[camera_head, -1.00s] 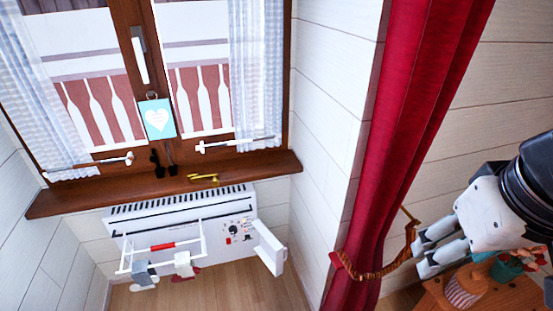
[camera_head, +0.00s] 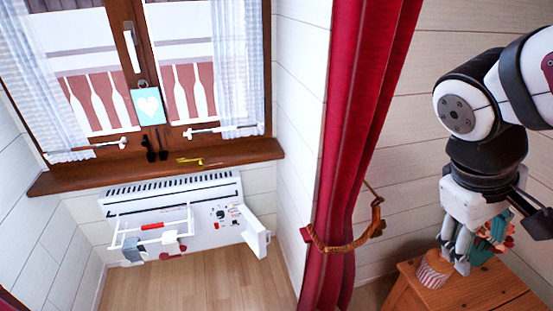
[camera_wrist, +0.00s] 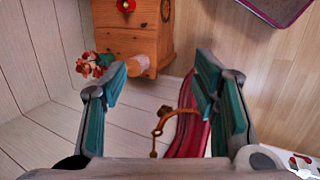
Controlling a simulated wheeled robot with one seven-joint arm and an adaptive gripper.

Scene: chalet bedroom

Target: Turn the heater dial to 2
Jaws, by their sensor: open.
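The white heater (camera_head: 180,215) is on the wall under the window sill in the head view. Its control panel (camera_head: 226,215) at the right end has small dark and red marks; the dial and its number are too small to read. A white flap (camera_head: 256,236) stands open beside the panel. My gripper (camera_head: 458,262) is far to the right of the heater, pointing down in front of the wooden cabinet. In the wrist view my gripper (camera_wrist: 160,100) has its fingers wide apart with nothing held. A corner of a white thing with red and dark marks (camera_wrist: 303,165) shows at the lower right there.
A red curtain (camera_head: 355,130) with a rope tie (camera_head: 345,245) hangs between my gripper and the heater. The wooden cabinet (camera_head: 470,292) bears a striped pot (camera_head: 432,272) and flowers. A rack with cloths (camera_head: 150,235) hangs on the heater's front. Floor below is clear.

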